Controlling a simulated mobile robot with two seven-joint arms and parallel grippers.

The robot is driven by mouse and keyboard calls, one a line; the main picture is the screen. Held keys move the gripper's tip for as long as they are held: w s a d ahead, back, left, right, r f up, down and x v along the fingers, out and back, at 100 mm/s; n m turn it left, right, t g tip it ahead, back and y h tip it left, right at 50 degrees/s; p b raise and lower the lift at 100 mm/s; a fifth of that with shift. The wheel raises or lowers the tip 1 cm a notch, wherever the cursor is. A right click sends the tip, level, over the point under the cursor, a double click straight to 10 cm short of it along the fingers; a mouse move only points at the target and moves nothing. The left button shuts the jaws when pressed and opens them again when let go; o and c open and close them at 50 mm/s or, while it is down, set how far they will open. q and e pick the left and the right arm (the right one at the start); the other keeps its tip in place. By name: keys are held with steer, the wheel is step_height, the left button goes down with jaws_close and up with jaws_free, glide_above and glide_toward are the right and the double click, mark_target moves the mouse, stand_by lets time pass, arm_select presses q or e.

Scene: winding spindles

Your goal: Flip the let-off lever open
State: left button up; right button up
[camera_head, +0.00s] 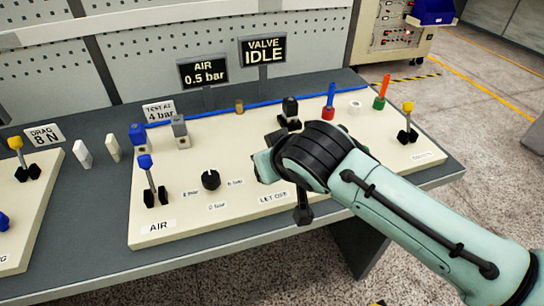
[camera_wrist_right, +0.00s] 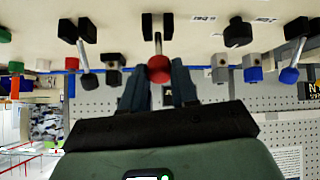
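The let-off lever shows in the right wrist view as a metal stem with a red ball knob (camera_wrist_right: 158,69), rising from a black bracket (camera_wrist_right: 157,26). My right gripper (camera_wrist_right: 159,72) has its two dark fingers on either side of the knob, with a gap visible between them; contact with the knob is unclear. In the head view my right arm (camera_head: 320,155) reaches over the cream panel (camera_head: 235,215) just behind the LET OFF label (camera_head: 272,198), hiding this lever and the fingertips. My left gripper is in neither view.
Signs read AIR 0.5 bar (camera_head: 204,73) and VALVE IDLE (camera_head: 263,49).

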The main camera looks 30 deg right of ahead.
steer(key=o, duration=0.4)
steer(key=shift+s+f, duration=0.2)
steer(key=shift+f, duration=0.25)
steer(key=shift+r, duration=0.1)
arm_select(q)
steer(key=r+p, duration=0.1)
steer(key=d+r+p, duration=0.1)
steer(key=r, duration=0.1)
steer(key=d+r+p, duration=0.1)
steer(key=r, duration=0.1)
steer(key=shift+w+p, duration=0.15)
steer(key=shift+p, duration=0.15)
arm_select(e)
steer(key=v, duration=1.3)
steer(key=shift+r, duration=0.25)
steer(key=shift+a, duration=0.1)
